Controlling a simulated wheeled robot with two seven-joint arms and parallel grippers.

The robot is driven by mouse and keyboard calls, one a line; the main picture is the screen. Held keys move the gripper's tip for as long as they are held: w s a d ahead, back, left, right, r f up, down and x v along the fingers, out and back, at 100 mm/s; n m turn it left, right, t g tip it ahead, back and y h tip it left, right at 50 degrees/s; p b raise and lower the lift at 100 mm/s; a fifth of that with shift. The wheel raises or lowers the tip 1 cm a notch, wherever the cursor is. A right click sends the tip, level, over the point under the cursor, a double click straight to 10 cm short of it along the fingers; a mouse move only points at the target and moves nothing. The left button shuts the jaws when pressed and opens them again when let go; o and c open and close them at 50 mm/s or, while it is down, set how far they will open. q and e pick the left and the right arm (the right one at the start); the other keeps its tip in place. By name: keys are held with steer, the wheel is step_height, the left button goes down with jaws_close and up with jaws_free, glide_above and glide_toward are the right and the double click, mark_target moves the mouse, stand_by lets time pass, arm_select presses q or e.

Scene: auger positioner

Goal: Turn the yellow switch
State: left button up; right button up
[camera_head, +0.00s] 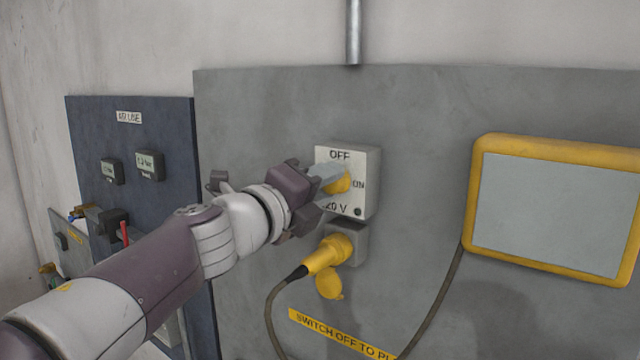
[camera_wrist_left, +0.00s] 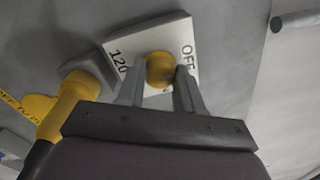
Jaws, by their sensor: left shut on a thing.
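The yellow switch (camera_head: 341,182) sits on a pale switch box marked OFF, ON and 120 V (camera_head: 364,160), fixed to a grey panel. My left gripper (camera_head: 332,180) reaches it from the left, its fingers shut on the switch and partly covering it. In the left wrist view the yellow switch (camera_wrist_left: 160,70) shows between the two fingertips of my left gripper (camera_wrist_left: 158,80), with the OFF mark beside it. The exact angle of the switch is hard to tell. My right gripper is not in view.
A yellow plug (camera_head: 328,254) with a dark cable sits in a socket just below the switch box. A yellow-framed screen (camera_head: 560,205) is at the right. A dark blue panel (camera_head: 135,205) with small meters is at the left.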

arm_select(q)
steer(key=shift+f, duration=0.15)
steer(key=o, duration=1)
steer(key=shift+w+d, duration=0.1)
steer(key=shift+o, duration=0.2)
steer(key=shift+w+d, duration=0.15)
steer(key=b+v, duration=0.3)
steer(key=v, duration=0.9)
steer(key=shift+s+b, duration=0.25)
steer(key=shift+b, duration=0.05)
